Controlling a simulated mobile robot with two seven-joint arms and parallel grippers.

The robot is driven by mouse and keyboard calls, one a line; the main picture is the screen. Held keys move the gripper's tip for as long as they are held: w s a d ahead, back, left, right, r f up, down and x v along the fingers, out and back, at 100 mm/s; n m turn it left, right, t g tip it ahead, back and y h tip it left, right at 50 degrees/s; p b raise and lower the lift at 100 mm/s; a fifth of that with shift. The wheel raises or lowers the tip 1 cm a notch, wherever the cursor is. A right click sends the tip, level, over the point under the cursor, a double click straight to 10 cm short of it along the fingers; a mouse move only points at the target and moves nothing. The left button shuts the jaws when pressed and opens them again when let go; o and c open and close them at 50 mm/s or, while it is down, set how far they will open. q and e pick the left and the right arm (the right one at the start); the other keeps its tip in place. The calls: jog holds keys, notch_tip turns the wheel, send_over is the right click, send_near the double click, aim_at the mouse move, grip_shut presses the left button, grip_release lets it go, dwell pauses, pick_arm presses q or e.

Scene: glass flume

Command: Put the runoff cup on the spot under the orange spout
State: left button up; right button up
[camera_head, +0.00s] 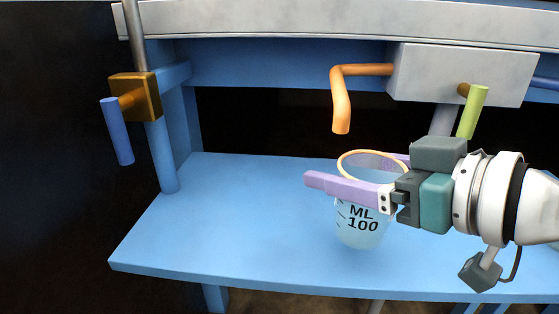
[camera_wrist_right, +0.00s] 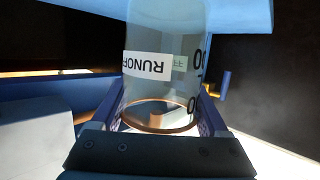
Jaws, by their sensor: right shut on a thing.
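The runoff cup (camera_head: 360,230) is a clear beaker with an orange rim and black "ML 100" print. In the right wrist view the cup (camera_wrist_right: 165,85) shows a white label reading "RUNOF", upside down. My right gripper (camera_head: 350,182) comes in from the right and is shut on the cup, one purple finger across its front near the rim. The cup is upright; I cannot tell whether its base touches the blue shelf. The orange spout (camera_head: 341,105) hangs above and slightly left of the cup, its tip clear of the rim. My left gripper is not in view.
The blue shelf (camera_head: 230,225) is bare to the left of the cup. A green spout (camera_head: 472,110) hangs from the grey box (camera_head: 460,75) above my right gripper. A blue spout (camera_head: 117,132) hangs from a brass block (camera_head: 135,97) on the left post.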

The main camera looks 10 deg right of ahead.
jog(key=shift+w+a+f+b, duration=0.35)
jog(key=shift+w+f+b, duration=0.15)
jog(key=shift+w+f, duration=0.15)
jog(key=shift+w+a+f+b, duration=0.4)
jog(key=shift+w+f+b, duration=0.1)
jog(key=shift+w, duration=0.2)
jog(key=shift+w+a+f+b, duration=0.35)
jog(key=shift+w+f+b, duration=0.1)
jog(key=shift+w+f, duration=0.2)
